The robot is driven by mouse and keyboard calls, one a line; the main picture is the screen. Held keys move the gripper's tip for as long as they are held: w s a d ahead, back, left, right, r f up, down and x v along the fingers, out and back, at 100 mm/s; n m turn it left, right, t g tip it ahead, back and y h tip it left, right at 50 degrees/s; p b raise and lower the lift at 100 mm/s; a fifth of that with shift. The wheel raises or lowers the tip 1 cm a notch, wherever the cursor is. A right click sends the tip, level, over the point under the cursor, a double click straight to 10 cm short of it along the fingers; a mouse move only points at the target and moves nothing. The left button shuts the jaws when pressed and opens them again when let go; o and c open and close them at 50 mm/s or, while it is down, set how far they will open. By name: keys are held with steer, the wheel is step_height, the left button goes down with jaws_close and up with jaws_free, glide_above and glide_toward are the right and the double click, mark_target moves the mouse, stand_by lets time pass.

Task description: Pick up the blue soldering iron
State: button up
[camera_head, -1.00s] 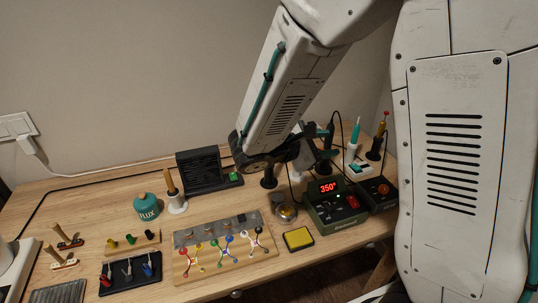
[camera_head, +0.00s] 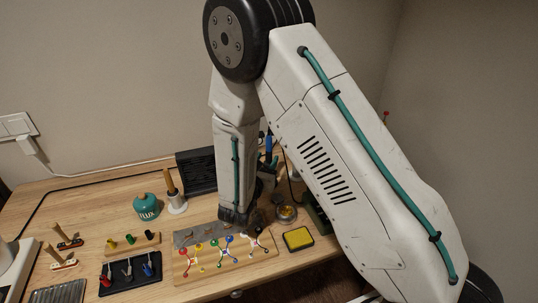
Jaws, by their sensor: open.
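A small upright blue handle (camera_head: 268,144), which looks like the blue soldering iron, shows in the head view just behind my arm. Only its upper part is visible; its lower part and any stand are hidden. My gripper (camera_head: 267,162) is open and partly hidden by my wrist.
A molecule-like board with coloured balls (camera_head: 222,257), a yellow sponge (camera_head: 298,238) and a round tin (camera_head: 286,213) lie in front. My arm covers the right side.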

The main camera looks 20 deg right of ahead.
mark_target(269, 136)
steer(key=shift+x, duration=1.45)
jaws_close()
steer(key=shift+r, duration=5.05)
steer(key=shift+s+r, duration=0.1)
steer(key=shift+r, duration=0.3)
